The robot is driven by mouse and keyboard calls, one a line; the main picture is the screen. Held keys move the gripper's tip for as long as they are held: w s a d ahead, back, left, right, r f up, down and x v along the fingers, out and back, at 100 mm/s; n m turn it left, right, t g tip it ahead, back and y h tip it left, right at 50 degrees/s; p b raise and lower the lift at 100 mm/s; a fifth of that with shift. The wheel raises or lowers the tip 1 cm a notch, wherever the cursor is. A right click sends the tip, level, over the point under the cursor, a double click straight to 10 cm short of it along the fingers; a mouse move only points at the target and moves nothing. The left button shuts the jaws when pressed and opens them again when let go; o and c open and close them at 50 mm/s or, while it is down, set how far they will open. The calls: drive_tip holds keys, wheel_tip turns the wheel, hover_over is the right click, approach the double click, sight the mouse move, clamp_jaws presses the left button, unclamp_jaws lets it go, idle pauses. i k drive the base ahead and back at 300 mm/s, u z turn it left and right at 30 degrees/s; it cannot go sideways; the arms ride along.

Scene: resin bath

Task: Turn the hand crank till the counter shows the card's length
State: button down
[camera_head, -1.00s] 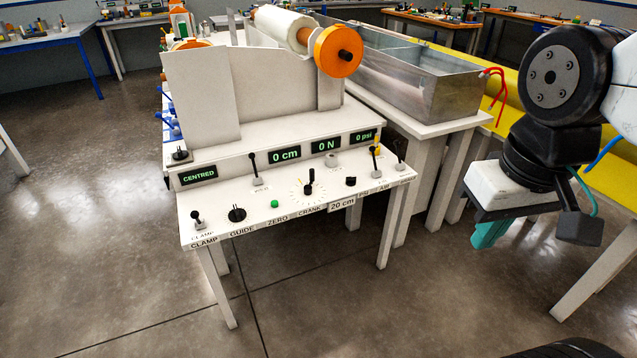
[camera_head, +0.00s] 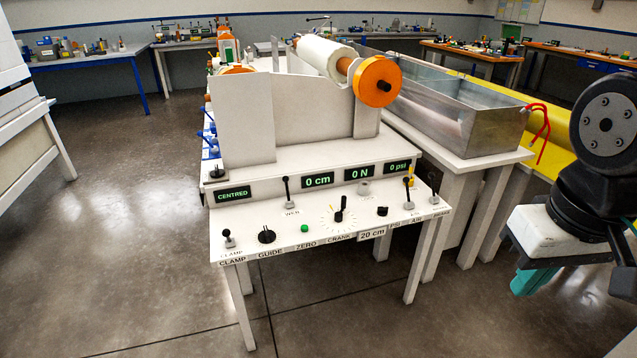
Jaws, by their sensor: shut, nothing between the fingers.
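The hand crank (camera_head: 340,212) is a black handle on a white dial, above the CRANK label on the white control table (camera_head: 290,228). The counter (camera_head: 318,180) shows 0 cm in green digits. The card (camera_head: 372,235) on the table's front edge reads 20 cm. My gripper (camera_head: 527,281), with teal fingers, hangs at the right edge of the view, well to the right of the table and apart from the crank. It is shut and empty. Part of it is hidden by my wrist.
Displays read CENTRED, 0 N and 0 psi. A metal bath (camera_head: 455,115) stands behind right. Floor in front is clear.

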sight(338, 216)
drive_tip(key=k, duration=0.65)
drive_tip(key=u, duration=0.5)
drive_tip(key=i, duration=1.75)
drive_tip(key=z, duration=0.6)
